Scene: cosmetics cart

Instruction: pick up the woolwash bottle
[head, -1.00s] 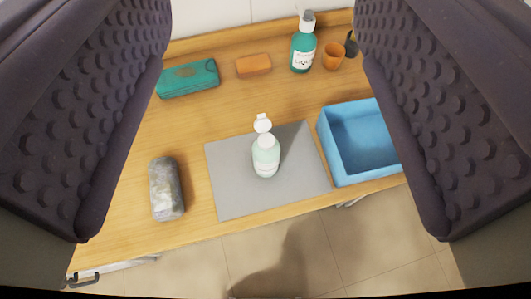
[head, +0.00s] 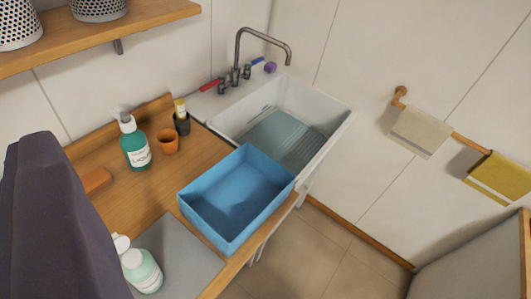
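A pale green bottle with a white cap (head: 143,271) stands on the grey mat (head: 188,262) at the lower left of the head view. Its label is too small to read, so I cannot confirm that it is the woolwash. A teal pump bottle (head: 135,147) with a white label stands farther back on the wooden top. The other finger is out of view. I see nothing held.
A blue open bin (head: 238,197) stands right of the mat at the counter's edge. Behind it is a white sink (head: 328,118) with a tap (head: 262,38). An orange cup (head: 168,142) and a dark cup (head: 182,124) stand near the pump bottle. A shelf (head: 100,37) overhangs at upper left.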

